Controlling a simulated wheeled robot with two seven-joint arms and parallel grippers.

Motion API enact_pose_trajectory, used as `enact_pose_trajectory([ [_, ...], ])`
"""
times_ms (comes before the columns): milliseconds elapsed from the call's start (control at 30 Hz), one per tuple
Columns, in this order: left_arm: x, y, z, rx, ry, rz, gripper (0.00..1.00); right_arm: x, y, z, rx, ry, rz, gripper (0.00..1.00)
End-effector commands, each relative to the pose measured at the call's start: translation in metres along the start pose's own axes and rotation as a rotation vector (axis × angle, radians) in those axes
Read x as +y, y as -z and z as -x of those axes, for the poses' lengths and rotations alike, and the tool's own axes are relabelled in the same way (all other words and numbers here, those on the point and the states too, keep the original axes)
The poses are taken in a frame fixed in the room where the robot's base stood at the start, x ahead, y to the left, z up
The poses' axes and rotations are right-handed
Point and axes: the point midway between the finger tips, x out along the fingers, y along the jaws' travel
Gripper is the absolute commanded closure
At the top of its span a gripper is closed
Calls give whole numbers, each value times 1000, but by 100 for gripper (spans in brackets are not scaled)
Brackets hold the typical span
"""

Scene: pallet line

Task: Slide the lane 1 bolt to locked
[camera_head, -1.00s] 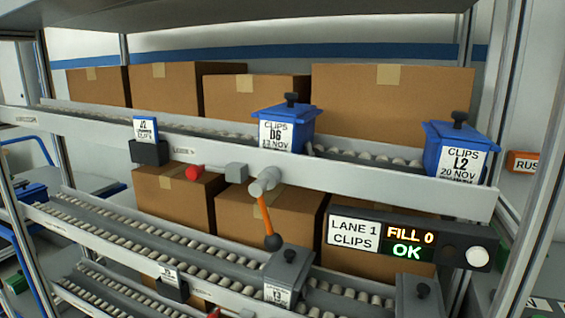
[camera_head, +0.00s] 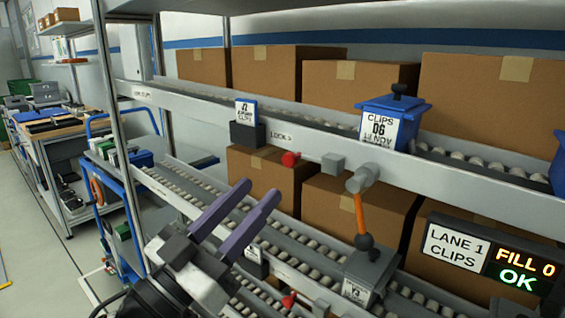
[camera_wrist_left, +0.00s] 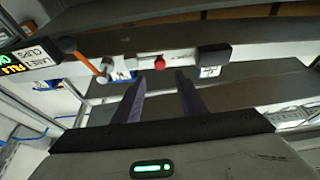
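The lane 1 bolt shows as a red knob (camera_head: 290,159) under the front rail (camera_head: 300,140), left of a grey block (camera_head: 332,163) and apart from it. A "LOCK" marking with an arrow is printed above the knob. My left gripper (camera_head: 255,192) has two purple fingers, spread apart with nothing between them. It is below and left of the knob in the head view. In the left wrist view the red knob (camera_wrist_left: 160,62) lies just beyond the open fingertips (camera_wrist_left: 160,77). My right gripper is not in view.
An orange lever (camera_head: 360,212) hangs right of the block. A "LANE 1 CLIPS" panel (camera_head: 457,247) has a display reading "FILL 0 OK". A blue clips bin (camera_head: 395,120) sits on the upper lane. A black card holder (camera_head: 247,135) is on the rail left of the knob. Cartons stand behind.

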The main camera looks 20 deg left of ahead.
Motion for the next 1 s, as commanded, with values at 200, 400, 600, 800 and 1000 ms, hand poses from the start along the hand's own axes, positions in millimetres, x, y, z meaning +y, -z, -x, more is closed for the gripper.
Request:
enact_pose_trajectory([
  [200, 0, 4, -40, 2, 1, -2, 63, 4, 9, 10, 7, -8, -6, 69],
  [400, -1, 2, -68, -1, 2, -1, 63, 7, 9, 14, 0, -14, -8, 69],
  [600, -1, 0, -82, -2, 3, 0, 63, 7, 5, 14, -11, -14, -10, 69],
  [800, 0, -1, -83, -3, 2, 0, 63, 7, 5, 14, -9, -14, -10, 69],
  [1000, 0, -1, -83, -3, 2, 0, 79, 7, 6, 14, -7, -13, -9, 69],
])
